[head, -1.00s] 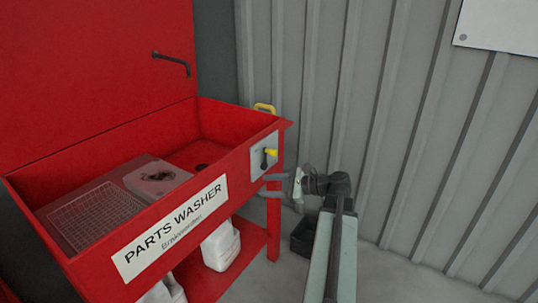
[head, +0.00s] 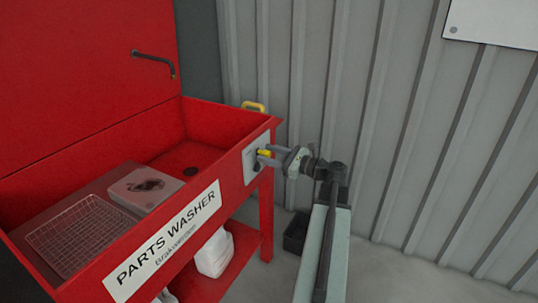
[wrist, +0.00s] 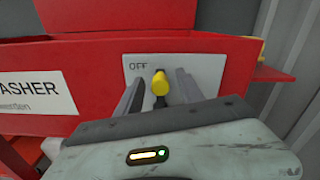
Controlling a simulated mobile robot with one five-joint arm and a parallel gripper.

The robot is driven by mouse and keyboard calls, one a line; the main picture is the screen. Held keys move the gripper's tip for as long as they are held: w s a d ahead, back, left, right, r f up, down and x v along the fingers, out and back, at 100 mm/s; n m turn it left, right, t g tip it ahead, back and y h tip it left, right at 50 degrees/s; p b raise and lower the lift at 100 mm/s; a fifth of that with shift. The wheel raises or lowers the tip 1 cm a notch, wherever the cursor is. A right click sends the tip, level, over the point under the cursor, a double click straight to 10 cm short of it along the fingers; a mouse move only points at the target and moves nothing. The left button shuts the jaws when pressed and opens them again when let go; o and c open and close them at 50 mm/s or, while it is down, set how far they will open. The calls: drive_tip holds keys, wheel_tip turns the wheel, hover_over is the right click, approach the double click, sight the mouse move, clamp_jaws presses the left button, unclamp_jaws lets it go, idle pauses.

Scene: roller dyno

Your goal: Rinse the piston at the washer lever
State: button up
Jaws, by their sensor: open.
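The red parts washer (head: 120,150) stands at the left of the head view. Its lever has a yellow knob (head: 265,153) on a grey plate (head: 249,167) at the basin's right front. My gripper (head: 268,156) is open at the lever. In the wrist view its fingers (wrist: 158,92) stand on either side of the knob, with gaps showing. A light block with a dark hollow top (head: 146,188), perhaps the piston, lies in the basin beside the wire basket (head: 80,235).
A black spout (head: 155,60) hangs from the washer's back panel. A yellow handle (head: 253,106) sits at the basin's rear right edge. White jugs (head: 215,253) stand on the lower shelf. A dark bin (head: 296,232) is on the floor by the corrugated wall (head: 400,120).

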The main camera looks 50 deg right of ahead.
drive_tip(key=shift+w, duration=0.2)
clamp_jaws()
idle(1.3)
